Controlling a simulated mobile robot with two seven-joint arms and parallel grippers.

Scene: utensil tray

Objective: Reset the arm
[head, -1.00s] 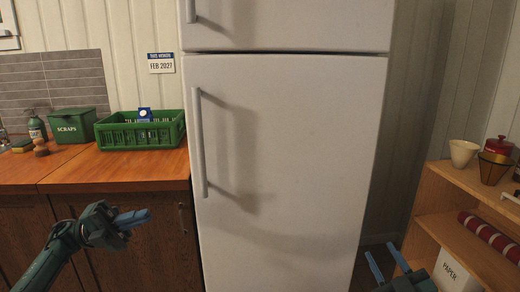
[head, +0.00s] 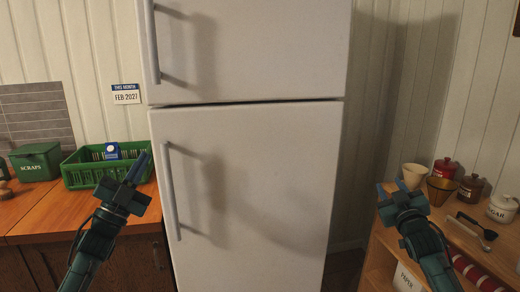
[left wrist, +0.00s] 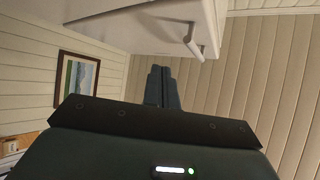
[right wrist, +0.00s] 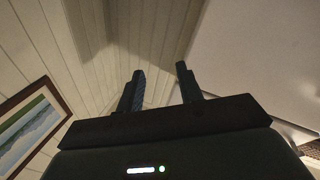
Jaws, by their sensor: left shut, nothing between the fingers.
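My left gripper (head: 137,169) is raised in front of the green basket's right end and the fridge's left edge, pointing up. Its fingers are shut together with nothing between them, as the left wrist view (left wrist: 162,88) shows. My right gripper (head: 391,190) is raised at the right, in front of the wooden shelf. Its two fingers stand apart and empty in the right wrist view (right wrist: 160,85). Neither gripper is seen holding anything.
A white fridge (head: 270,190) with both doors closed stands in the middle. A green basket (head: 95,176) and a green scraps bin (head: 36,163) stand on the left counter (head: 40,215). The right shelf (head: 385,235) bears a cream cup (head: 414,174), canisters and utensils.

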